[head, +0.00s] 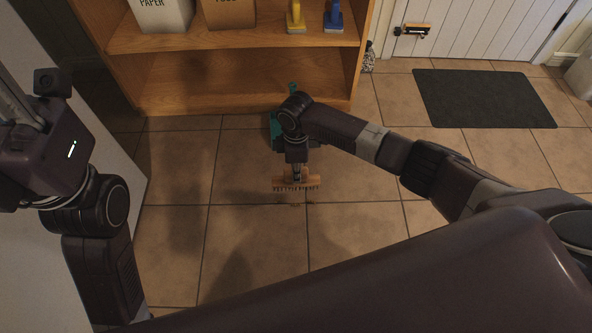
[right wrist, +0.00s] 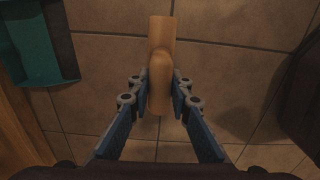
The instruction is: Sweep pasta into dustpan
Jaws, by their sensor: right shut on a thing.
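My right gripper (head: 296,167) is shut on the handle of a wooden brush (head: 296,183). The brush's bristles point down at the tiled floor. The right wrist view shows the brush's rounded tan wood (right wrist: 160,62) between the two fingers (right wrist: 161,88). A teal dustpan (head: 274,129) lies on the floor near the shelf, partly hidden by my right arm. It also shows in the right wrist view (right wrist: 40,55), apart from the brush. Small pasta-like bits (head: 294,205) lie just in front of the bristles, too small to make out singly. My left arm is raised at the left, its fingertips unseen.
A wooden shelf (head: 235,82) stands behind the dustpan, with bins and two brushes, yellow (head: 296,18) and blue (head: 334,18). A dark mat (head: 485,98) lies before a white door at the right. The floor tiles in front of the brush are clear.

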